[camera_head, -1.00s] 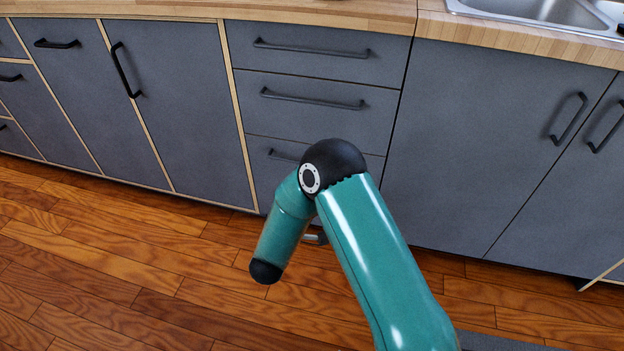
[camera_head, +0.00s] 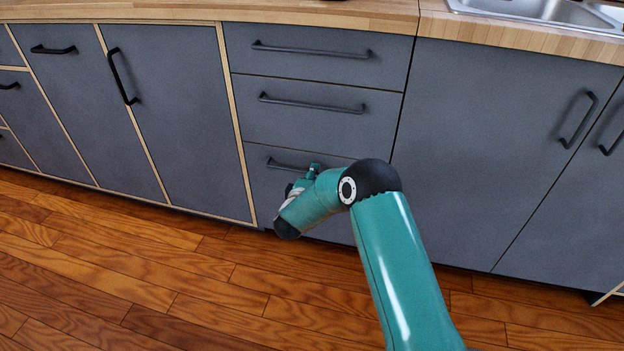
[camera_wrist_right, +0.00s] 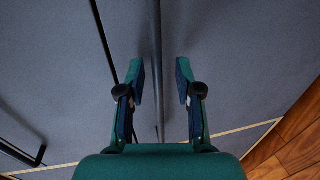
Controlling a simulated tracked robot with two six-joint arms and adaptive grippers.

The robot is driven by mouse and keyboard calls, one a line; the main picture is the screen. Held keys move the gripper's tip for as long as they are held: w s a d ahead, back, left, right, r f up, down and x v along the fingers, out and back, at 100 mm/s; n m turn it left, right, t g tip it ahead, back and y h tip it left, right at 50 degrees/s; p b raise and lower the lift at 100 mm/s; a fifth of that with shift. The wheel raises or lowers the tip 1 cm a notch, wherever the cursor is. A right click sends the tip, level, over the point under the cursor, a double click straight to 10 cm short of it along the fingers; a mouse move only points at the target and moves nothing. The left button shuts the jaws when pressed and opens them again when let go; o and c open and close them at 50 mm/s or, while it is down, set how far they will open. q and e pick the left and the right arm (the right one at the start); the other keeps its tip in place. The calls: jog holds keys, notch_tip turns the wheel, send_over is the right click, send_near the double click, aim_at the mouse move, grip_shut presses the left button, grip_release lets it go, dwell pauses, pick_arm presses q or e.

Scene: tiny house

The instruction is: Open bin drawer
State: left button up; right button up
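A stack of three grey drawers stands in the middle of the head view, all closed. The lowest drawer (camera_head: 262,185) is partly hidden by my right arm. Its black bar handle (camera_head: 282,165) shows only at its left part there. My right gripper (camera_head: 302,178) is in front of this drawer, close to the handle. In the right wrist view, the two fingers of my right gripper (camera_wrist_right: 161,82) are apart, and the dark handle bar (camera_wrist_right: 156,50) runs lengthwise between them. Contact with the bar cannot be told. The drawers carry no visible bin label. My left gripper is out of view.
The middle drawer (camera_head: 310,122) and top drawer (camera_head: 300,62) have similar bar handles. Cabinet doors (camera_head: 180,110) stand left, and another door (camera_head: 490,130) stands right. A wooden counter (camera_head: 300,12) with a sink (camera_head: 540,10) runs above. The wood floor (camera_head: 150,270) is clear.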

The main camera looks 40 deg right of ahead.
jog(key=shift+w+d, duration=0.3)
jog(key=shift+d, duration=0.05)
jog(key=shift+c, duration=0.2)
grip_shut()
jog(key=shift+f, duration=0.1)
